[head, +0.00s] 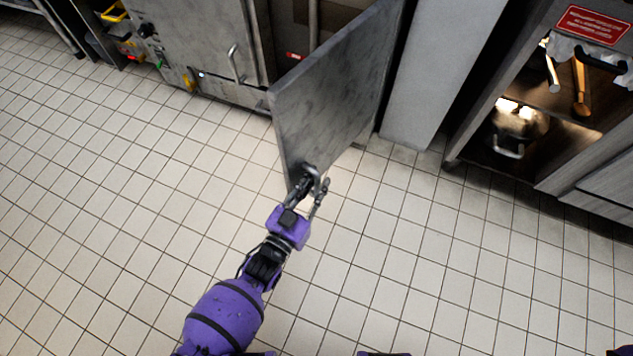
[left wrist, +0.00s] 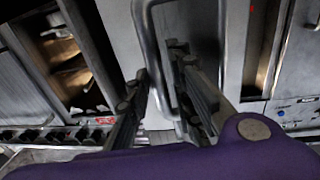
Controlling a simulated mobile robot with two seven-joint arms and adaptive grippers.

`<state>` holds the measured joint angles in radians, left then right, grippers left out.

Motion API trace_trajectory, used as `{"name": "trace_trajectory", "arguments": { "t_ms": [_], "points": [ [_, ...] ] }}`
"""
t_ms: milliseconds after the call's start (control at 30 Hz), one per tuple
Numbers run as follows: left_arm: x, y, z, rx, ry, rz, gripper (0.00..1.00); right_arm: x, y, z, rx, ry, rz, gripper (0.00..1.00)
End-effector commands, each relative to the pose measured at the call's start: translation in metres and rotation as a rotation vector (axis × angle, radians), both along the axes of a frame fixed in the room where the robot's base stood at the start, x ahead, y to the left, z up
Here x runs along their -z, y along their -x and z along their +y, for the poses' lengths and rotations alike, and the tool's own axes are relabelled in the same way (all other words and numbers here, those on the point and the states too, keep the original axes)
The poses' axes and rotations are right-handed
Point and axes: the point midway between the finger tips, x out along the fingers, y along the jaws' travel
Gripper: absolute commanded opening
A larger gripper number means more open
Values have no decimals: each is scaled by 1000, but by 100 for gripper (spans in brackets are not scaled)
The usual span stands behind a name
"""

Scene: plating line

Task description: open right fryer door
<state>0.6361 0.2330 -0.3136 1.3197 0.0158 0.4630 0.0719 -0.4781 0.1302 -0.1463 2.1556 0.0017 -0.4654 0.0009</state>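The right fryer door (head: 335,95), a grey metal panel, stands swung well out from the cabinet in the head view. Its handle (head: 314,173) is a bent metal bar near the panel's outer edge. My left gripper (head: 316,186) is at this handle, its fingers apart. In the left wrist view the handle bar (left wrist: 152,50) runs between the two spread fingers of the left gripper (left wrist: 165,85), and neither finger clearly clamps it. The left fryer door (head: 205,45) is shut, with its own handle (head: 236,64). My right gripper is not in view.
A grey pillar (head: 435,75) stands just right of the open door. Further right is an open cabinet with a metal pot (head: 518,125) and hanging utensils (head: 580,88). The tiled floor (head: 420,260) is clear around my left arm.

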Motion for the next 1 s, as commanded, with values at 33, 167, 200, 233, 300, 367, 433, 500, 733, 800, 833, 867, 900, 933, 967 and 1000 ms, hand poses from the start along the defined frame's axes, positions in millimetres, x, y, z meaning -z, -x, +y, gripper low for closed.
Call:
{"name": "trace_trajectory", "arguments": {
  "t_ms": [33,167,200,233,300,367,433,500,733,800,833,867,900,933,967,1000],
  "points": [
    [2,6,4,0,-2,3,21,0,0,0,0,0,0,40],
    [2,27,15,0,-4,5,21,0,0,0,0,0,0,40],
    [2,34,20,0,-3,4,21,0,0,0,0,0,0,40],
    [2,40,23,0,-3,4,21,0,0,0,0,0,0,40],
    [2,54,30,0,-4,5,21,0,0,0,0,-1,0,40],
    [2,65,36,0,-4,5,21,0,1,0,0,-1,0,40],
    [2,76,43,0,-4,3,21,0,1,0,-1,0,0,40],
    [1,86,48,0,-3,4,21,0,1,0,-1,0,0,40],
    [1,101,57,0,-3,2,21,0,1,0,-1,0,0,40],
    [1,102,57,0,-3,2,21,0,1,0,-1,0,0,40],
    [1,102,57,0,-3,2,21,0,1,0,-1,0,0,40],
    [1,102,57,0,-3,2,21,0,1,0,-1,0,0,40],
    [1,102,57,0,-3,2,21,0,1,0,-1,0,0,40],
    [1,102,57,0,-3,2,21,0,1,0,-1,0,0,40],
    [1,102,57,0,-3,2,21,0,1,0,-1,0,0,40],
    [1,102,57,0,-3,2,20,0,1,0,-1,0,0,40]
  ]
}}
